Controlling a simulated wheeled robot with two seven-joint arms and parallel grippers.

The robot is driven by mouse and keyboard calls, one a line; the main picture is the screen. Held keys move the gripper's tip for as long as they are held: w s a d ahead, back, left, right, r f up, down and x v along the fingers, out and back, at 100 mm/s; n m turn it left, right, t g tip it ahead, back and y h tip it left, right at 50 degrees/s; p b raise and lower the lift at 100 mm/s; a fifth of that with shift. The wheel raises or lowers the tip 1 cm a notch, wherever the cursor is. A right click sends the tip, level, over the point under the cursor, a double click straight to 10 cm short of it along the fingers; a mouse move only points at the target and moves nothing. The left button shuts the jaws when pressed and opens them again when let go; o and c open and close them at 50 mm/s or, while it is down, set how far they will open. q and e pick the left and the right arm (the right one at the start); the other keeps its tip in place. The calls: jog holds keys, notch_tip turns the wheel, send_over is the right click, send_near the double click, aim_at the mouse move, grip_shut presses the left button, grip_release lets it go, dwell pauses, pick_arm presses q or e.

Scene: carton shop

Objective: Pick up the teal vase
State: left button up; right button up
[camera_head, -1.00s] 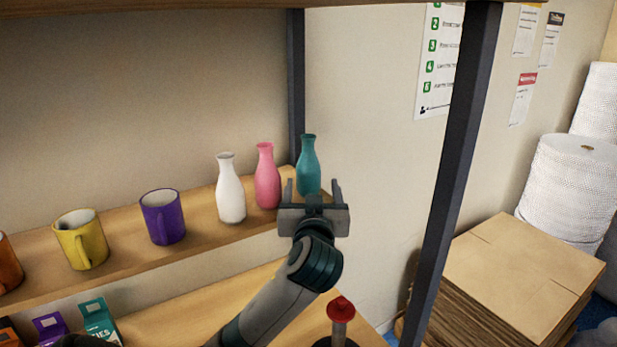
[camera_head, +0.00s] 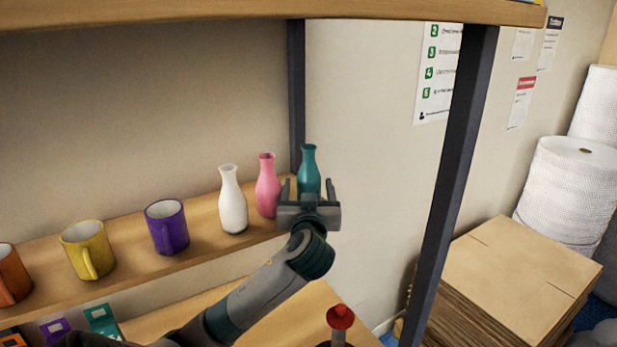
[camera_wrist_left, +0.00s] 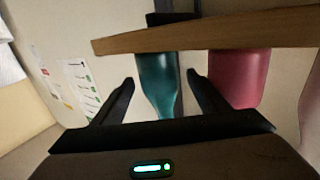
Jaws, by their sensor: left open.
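The teal vase (camera_head: 309,168) stands upright at the right end of the upper shelf board. My left gripper (camera_head: 309,190) is open in front of it, and its palm hides the vase's lower part in the head view. In the left wrist view the teal vase (camera_wrist_left: 158,82) shows between the two fingers of the left gripper (camera_wrist_left: 160,85), its neck toward the palm. I cannot tell whether a finger touches it. The right gripper is not in view.
A pink vase (camera_head: 267,186) stands close left of the teal one, then a white vase (camera_head: 233,200). Purple (camera_head: 168,228), yellow (camera_head: 88,250) and orange mugs (camera_head: 12,278) stand farther left. A dark shelf post (camera_head: 452,180) rises at the right. A red-topped object (camera_head: 340,317) stands below.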

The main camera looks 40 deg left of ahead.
aim_at(309, 171)
pick_arm(q)
jog(key=shift+w+a, duration=0.3)
jog(key=shift+w, duration=0.1)
jog(key=c, duration=1.3)
jog(key=shift+r, duration=0.1)
jog(key=shift+r+b, duration=0.3)
jog(key=shift+r, duration=0.1)
notch_tip(309, 171, up, 3)
jog(key=shift+b, duration=0.7)
jog(key=s+d+r+b, duration=0.1)
jog(key=d+r, duration=0.1)
jog(key=d, duration=0.1)
jog(key=s+d+r+b, duration=0.1)
jog(key=d+r, duration=0.1)
jog(key=d, duration=0.2)
jog(key=s+d+r, duration=0.1)
jog(key=d+r, duration=0.2)
jog(key=d, duration=0.1)
jog(key=shift+s+d+b, duration=0.1)
jog(key=shift+d+b, duration=0.05)
jog(key=shift+b, duration=0.25)
